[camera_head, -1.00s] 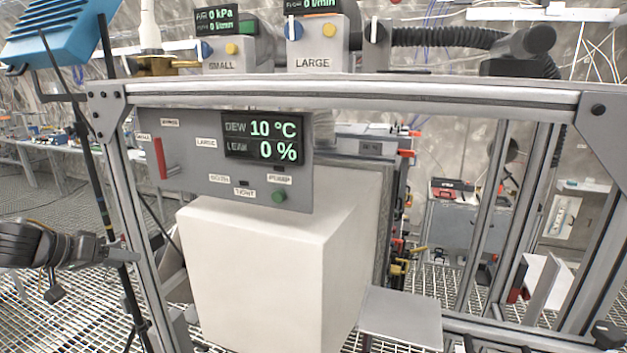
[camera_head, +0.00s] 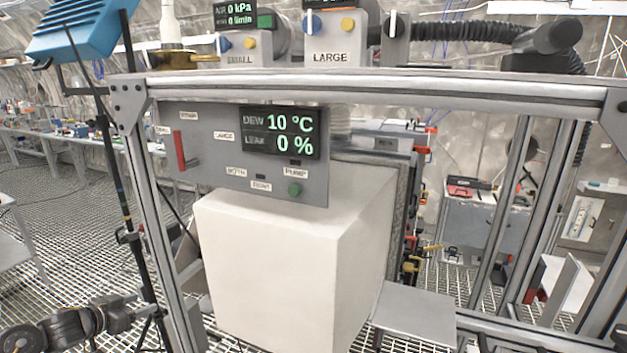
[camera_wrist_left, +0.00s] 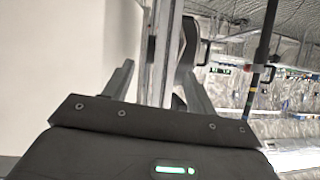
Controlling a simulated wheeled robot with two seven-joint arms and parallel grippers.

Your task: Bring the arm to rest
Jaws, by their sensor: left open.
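My left arm comes in at the lower left of the head view, outside the metal frame. Its dark gripper (camera_head: 138,311) is low, near the frame's left post, and nothing shows in it. In the left wrist view the two fingers of the gripper (camera_wrist_left: 158,78) stand well apart, open and empty. A pale surface and a metal post show beyond them. My right gripper is not in view.
The metal frame (camera_head: 380,87) surrounds a large white box (camera_head: 285,270) and a grey control panel (camera_head: 215,150) with a red lever (camera_head: 179,150). A black stand (camera_head: 128,200) rises at the left. A small grey plate (camera_head: 415,312) is at the lower right.

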